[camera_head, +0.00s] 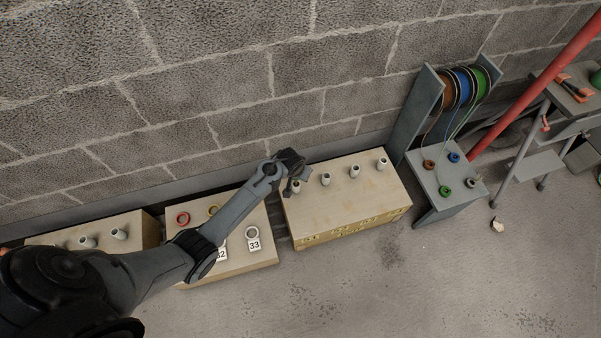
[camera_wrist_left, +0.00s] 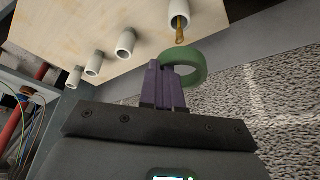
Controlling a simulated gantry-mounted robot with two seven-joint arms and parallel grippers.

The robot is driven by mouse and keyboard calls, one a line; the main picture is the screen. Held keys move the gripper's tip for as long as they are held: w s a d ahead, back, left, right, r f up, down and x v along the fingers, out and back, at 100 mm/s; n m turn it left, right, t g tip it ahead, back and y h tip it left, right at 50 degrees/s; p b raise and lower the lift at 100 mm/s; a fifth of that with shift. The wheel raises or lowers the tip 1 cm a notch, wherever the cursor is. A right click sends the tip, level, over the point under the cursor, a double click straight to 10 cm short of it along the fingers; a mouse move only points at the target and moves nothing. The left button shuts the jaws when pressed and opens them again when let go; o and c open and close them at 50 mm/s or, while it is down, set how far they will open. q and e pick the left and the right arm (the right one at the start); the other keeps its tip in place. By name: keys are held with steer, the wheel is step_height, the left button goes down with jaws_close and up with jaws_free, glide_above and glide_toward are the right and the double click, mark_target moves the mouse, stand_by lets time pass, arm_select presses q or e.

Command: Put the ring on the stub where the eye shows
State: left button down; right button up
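My left gripper (camera_head: 296,176) is over the left end of the right-hand wooden box (camera_head: 352,205), by the leftmost of its pale stubs (camera_head: 325,179). In the left wrist view its purple fingers (camera_wrist_left: 164,72) are shut on the edge of a green ring (camera_wrist_left: 198,70). The nearest stub (camera_wrist_left: 179,9) has a brown-yellow piece, perhaps the eye (camera_wrist_left: 180,36), sticking out of its mouth. The ring is just off this stub's mouth, not around it. The other stubs in that view show no such piece. My right gripper is not in view.
Another stub box (camera_head: 140,229) stands at left. A reel stand (camera_head: 453,187) with coloured cables is at right. A block wall runs behind.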

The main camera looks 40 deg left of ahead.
arm_select(q)
steer(key=shift+r, duration=0.1)
stand_by(0.4)
steer(key=shift+p, duration=0.45)
stand_by(0.3)
steer(key=shift+p, duration=0.4)
stand_by(0.4)
steer(key=shift+f+b, duration=0.6)
steer(key=shift+f, duration=0.5)
steer(key=shift+f+b, duration=0.6)
steer(key=shift+f, duration=0.3)
steer(key=shift+f+b, duration=0.6)
steer(key=shift+f, duration=0.35)
steer(key=shift+f+b, duration=1.05)
steer(key=shift+f, duration=0.5)
